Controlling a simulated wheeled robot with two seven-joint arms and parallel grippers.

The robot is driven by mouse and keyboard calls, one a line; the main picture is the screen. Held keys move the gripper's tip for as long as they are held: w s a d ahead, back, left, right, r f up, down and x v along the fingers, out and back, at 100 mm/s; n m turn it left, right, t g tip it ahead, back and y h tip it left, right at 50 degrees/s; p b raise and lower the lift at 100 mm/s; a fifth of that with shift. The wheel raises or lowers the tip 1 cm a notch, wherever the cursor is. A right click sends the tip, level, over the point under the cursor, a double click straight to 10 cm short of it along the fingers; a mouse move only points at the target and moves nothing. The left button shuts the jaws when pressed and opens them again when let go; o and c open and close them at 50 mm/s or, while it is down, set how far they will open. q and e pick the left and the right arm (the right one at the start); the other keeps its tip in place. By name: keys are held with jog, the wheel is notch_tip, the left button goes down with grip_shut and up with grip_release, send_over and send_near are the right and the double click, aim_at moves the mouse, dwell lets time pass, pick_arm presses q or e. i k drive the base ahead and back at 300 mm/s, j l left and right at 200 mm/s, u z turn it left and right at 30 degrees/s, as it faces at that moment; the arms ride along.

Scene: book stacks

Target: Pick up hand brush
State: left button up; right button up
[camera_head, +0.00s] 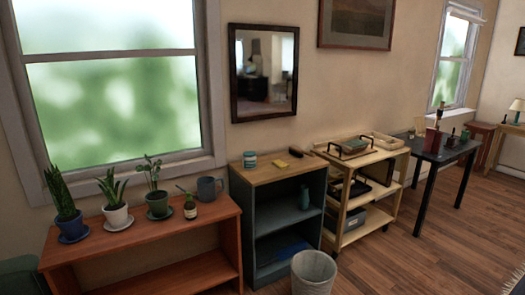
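I cannot clearly pick out a hand brush at this size. A small dark elongated item (295,152) lies at the back right of the wood top of the blue-green cabinet (262,173); it may be the brush, but I cannot tell. Beside it on the same top are a yellow block (281,164) and a jar with a teal label (249,159). Neither of my grippers is in view.
An orange-brown shelf (150,229) with potted plants and a mug (209,188) stands left. A wooden cart (343,225) with trays and a dark table (443,155) stand right. A waste bin (313,272) is on the floor before the cabinet. Floor at right is open.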

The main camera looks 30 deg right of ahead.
aim_at(299, 152)
jog(key=i+l+u, duration=0.15)
jog(key=l+u, duration=0.25)
jog(key=l, duration=0.5)
jog(key=l+u, duration=0.4)
jog(key=l, duration=0.5)
